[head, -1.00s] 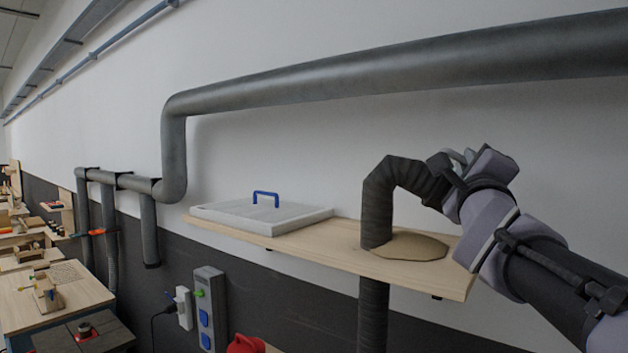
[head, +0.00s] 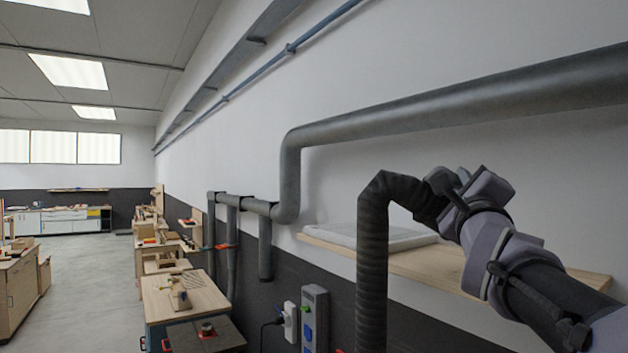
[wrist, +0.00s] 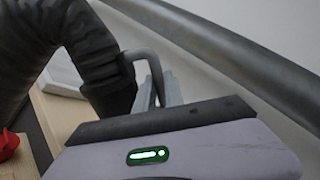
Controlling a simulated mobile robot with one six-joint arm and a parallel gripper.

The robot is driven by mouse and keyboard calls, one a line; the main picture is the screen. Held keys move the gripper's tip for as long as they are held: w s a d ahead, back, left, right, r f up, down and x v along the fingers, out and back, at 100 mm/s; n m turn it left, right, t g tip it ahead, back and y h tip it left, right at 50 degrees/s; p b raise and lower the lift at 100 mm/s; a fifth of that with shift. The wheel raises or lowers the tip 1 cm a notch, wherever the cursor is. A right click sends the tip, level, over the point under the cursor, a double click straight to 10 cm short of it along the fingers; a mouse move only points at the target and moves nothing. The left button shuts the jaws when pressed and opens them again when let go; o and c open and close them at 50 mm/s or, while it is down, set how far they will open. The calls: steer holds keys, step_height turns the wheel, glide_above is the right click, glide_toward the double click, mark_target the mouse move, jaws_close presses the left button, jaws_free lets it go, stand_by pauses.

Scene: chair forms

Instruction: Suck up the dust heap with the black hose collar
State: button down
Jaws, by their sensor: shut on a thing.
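My gripper (head: 446,184) is shut on the black hose collar (head: 430,208) at the end of a ribbed black hose (head: 372,265). The hose rises in front of the wall shelf, bends over and runs right into the gripper. In the wrist view the collar (wrist: 112,95) sits beside the gripper's grey fingers (wrist: 158,90), with the hose (wrist: 50,40) at upper left. The dust heap does not show now. The part of the shelf (head: 440,263) where it lay earlier is covered by my arm in the head view.
A pale flat lidded box (head: 400,238) lies on the shelf's left part, partly behind the hose. A thick grey pipe (head: 450,108) runs along the wall above. A grey socket box (head: 315,318) is below. Workbenches (head: 185,295) stand at left, with open floor (head: 85,270) beyond.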

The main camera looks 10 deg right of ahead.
steer(key=d+f+b, duration=0.2)
steer(key=s+d+f+b, duration=0.1)
steer(key=f+b, duration=0.1)
steer(key=shift+d+f+b, duration=0.2)
steer(key=shift+d+b, duration=0.15)
stand_by(1.8)
step_height(320, 180, up, 10)
steer(key=p, duration=0.7)
steer(key=shift+r+p, duration=0.15)
steer(key=shift+p, duration=0.25)
steer(key=shift+f, duration=0.2)
